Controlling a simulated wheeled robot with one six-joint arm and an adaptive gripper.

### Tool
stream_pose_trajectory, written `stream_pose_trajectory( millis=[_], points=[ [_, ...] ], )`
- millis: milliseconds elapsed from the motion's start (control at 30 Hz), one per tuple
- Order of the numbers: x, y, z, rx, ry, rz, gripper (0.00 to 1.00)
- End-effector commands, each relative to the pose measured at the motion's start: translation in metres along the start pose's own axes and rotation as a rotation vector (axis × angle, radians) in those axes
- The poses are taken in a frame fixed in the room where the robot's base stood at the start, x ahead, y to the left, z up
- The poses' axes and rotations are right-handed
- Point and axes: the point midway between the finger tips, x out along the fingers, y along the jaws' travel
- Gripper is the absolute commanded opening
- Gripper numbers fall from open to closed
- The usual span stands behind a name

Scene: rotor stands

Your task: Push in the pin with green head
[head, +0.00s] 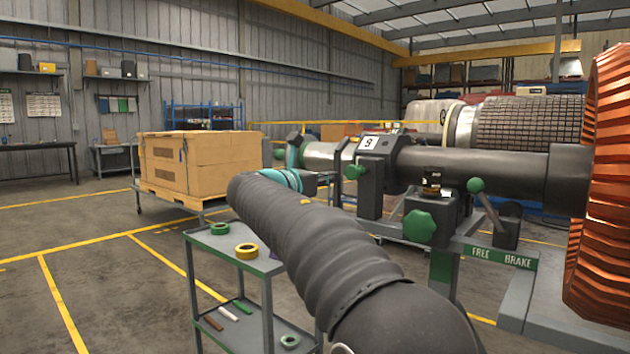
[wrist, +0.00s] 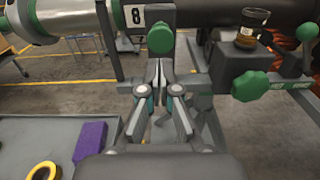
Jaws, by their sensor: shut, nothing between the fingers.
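The green round pin head (wrist: 161,38) is straight ahead of my gripper in the wrist view, below and right of a number plate on the rotor stand. It also shows in the head view (head: 353,172) at the stand's left side. The pin's shaft is hidden. My gripper (wrist: 158,74) is shut and empty, with its fingertips together just below the green head in the picture. I cannot tell whether the tips touch it. In the head view my sleeved arm reaches toward the stand, and the fingers are not clearly seen.
A green star knob (wrist: 250,86) and an amber jar (wrist: 252,27) are on the stand to the right. A green-topped lever (head: 475,185) stands by the FREE/BRAKE plate. A trolley (head: 215,243) with tape rolls is below my arm. A copper rotor (head: 605,190) is far right.

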Motion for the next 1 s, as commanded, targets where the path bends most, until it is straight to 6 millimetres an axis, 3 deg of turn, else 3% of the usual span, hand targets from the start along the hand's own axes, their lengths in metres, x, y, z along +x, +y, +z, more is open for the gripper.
stream_pose_trajectory(
  millis=[100, 333, 1000],
  points=[
    [0.023, -0.001, 0.0, 0.0, 0.001, -0.003, 0.0],
    [0.053, 0.0, 0.0, 0.0, 0.0, -0.001, 0.0],
    [0.072, -0.003, 0.002, -0.001, 0.001, -0.001, 0.0]
  ],
)
